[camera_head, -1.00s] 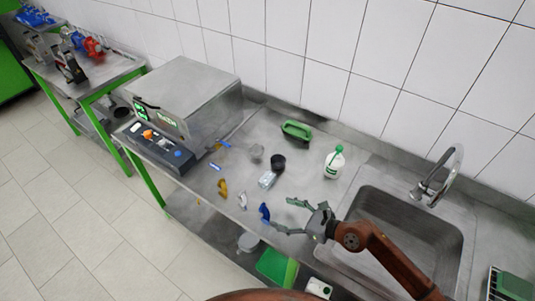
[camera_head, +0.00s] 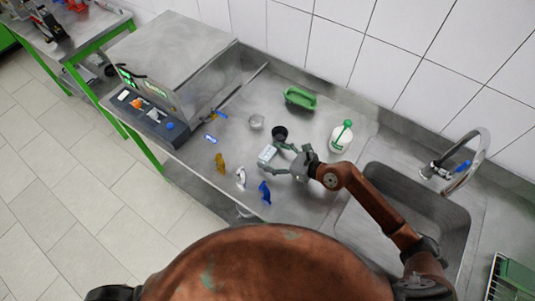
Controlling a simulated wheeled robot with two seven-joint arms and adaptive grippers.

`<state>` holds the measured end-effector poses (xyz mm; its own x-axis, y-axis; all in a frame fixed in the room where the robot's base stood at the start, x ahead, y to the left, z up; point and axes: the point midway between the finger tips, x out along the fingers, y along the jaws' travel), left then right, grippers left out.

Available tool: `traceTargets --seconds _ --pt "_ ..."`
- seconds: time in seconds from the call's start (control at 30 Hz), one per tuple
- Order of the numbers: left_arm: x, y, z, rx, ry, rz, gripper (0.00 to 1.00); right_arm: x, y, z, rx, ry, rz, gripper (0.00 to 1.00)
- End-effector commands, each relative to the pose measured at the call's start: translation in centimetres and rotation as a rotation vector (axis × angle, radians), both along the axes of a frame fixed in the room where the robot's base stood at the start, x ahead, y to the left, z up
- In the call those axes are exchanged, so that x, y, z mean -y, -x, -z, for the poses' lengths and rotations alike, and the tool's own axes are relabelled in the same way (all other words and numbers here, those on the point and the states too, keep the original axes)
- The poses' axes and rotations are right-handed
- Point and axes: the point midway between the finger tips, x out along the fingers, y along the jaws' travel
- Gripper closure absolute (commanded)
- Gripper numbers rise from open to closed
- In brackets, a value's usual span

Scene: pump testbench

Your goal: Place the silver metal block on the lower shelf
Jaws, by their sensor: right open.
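The silver metal block (camera_head: 267,154) lies on the steel worktop (camera_head: 238,100), left of the sink. My right gripper (camera_head: 270,158) is open, with its fingers at the block's right side. I cannot tell whether they touch it. The lower shelf (camera_head: 192,191) shows only as a narrow strip below the worktop's front edge; my own body hides most of it. My left gripper is not in view.
A black cup (camera_head: 280,133) stands just behind the block. A green-capped white bottle (camera_head: 341,136), a green container (camera_head: 300,98), a clear cup (camera_head: 256,122) and blue (camera_head: 264,192), white (camera_head: 241,178) and yellow (camera_head: 220,162) items stand around. The sink (camera_head: 400,215) is right.

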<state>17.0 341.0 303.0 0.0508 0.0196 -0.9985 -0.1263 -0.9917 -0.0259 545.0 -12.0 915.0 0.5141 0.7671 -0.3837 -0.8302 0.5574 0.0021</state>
Motion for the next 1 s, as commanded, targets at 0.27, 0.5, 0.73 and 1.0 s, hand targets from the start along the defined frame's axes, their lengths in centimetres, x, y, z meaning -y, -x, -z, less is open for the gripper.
traceTargets --seconds 0.27,0.5,0.73,1.0 --pt "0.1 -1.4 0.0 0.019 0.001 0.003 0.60 -1.4 -1.0 0.6 0.001 0.001 0.000 0.30" --pt "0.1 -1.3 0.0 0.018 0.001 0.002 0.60 -1.4 -1.0 0.6 0.002 0.000 -0.001 0.37" --pt "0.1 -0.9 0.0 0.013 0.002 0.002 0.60 -1.4 -1.0 0.5 0.002 0.000 -0.001 0.53" --pt "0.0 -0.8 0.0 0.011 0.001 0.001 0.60 -1.4 -1.0 0.5 0.002 0.000 -0.001 0.72"
